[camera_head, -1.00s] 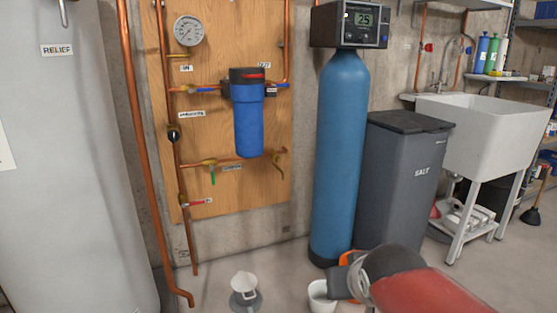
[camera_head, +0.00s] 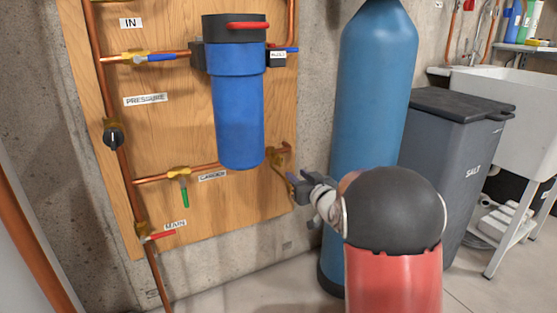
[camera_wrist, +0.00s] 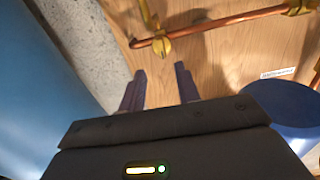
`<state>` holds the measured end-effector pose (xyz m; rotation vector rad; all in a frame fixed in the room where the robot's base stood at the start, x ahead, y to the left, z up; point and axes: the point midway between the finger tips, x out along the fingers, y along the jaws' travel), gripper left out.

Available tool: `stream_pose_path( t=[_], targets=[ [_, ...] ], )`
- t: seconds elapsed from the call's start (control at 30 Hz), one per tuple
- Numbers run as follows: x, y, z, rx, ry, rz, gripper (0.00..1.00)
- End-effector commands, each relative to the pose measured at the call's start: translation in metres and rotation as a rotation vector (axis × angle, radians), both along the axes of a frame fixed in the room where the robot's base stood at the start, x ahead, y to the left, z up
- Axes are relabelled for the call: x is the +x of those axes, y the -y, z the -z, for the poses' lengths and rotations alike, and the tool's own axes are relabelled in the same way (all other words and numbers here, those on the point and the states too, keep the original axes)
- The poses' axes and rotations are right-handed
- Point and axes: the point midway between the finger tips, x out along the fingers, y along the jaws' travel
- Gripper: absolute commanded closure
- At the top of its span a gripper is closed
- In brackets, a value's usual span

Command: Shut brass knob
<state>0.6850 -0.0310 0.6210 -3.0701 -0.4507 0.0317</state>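A brass fitting (camera_head: 277,156) with a small knob-like part sits at the right end of the lower copper pipe on the wood panel. It also shows in the wrist view (camera_wrist: 160,45), beyond the fingertips. A bent spout hangs below it. My gripper (camera_head: 292,188) is just below and right of the fitting, near the panel's right edge. In the wrist view its two fingers (camera_wrist: 160,84) are apart with nothing between them, so it is open. They appear apart from the fitting. The knob's exact setting is too small to tell.
A blue filter housing (camera_head: 238,115) hangs just up and left of the fitting. A blue tank (camera_head: 375,100) stands close right of my gripper. A green-handled valve (camera_head: 182,182) and a red-handled valve (camera_head: 158,235) are further left on the panel (camera_head: 230,225).

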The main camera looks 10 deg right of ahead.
Motion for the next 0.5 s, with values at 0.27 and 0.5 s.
stream_pose_path(
  t=[0.27,0.5],
  targets=[
    [0.023,-0.010,0.005,0.006,0.013,-0.026,0.67],
    [0.060,-0.022,0.005,0.005,0.012,-0.024,0.67]
  ],
)
